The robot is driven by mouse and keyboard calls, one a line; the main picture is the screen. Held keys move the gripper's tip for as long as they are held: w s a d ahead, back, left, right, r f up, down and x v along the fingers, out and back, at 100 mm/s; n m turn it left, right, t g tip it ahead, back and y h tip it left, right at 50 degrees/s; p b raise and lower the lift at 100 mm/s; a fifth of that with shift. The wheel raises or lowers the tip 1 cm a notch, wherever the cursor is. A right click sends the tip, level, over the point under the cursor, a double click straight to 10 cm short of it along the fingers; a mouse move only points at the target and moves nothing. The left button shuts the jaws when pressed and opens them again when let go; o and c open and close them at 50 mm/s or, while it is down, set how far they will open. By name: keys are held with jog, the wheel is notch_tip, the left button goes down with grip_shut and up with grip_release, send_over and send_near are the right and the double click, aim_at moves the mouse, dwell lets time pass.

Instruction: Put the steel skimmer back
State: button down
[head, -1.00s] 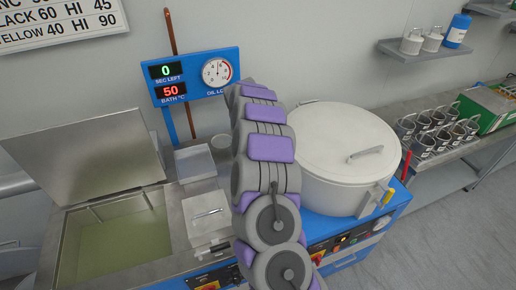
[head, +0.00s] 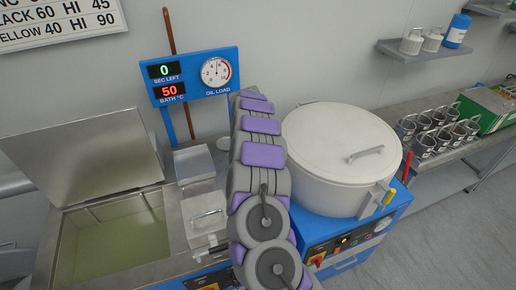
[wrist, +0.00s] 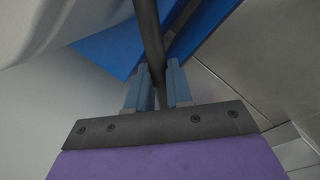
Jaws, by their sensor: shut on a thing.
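In the wrist view my gripper (wrist: 158,78) is shut on a dark, thin rod (wrist: 149,30), a handle that runs up between the two blue-grey fingers. Both ends of the rod are hidden or out of frame, so I cannot tell from its shape that it is the steel skimmer. In the head view my purple and grey arm covers the middle of the machine, and neither the gripper nor the held rod can be made out.
An oil bath (head: 100,245) with a raised steel lid (head: 80,155) stands at left. A large white lidded drum (head: 325,165) is right of my arm. A display panel (head: 195,76) stands behind, with a brown pole (head: 171,45).

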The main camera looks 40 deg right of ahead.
jog(key=shift+f, duration=0.1)
jog(key=c, duration=1)
grip_release()
jog(key=p+v, duration=0.2)
jog(key=v, duration=1)
jog(key=s+a+r+y, duration=0.1)
jog(key=s+a+r, duration=0.35)
jog(key=a, duration=0.25)
jog(key=s+a+r+m+y, duration=0.1)
jog(key=s+a+r, duration=0.2)
jog(key=s+a, duration=0.3)
jog(key=s+a+r, duration=0.3)
jog(key=a, duration=0.4)
jog(key=s+a+m, duration=0.1)
jog(key=s+a, duration=0.2)
jog(key=s, duration=0.7)
jog(key=s+a+m+g, duration=0.1)
jog(key=s+a+m, duration=0.1)
jog(key=s, duration=0.9)
jog(key=s+a+f+m+g, duration=0.1)
jog(key=s+a, duration=0.3)
jog(key=s, duration=0.6)
jog(key=shift+s+m+y, duration=0.4)
jog(key=shift+m, duration=0.1)
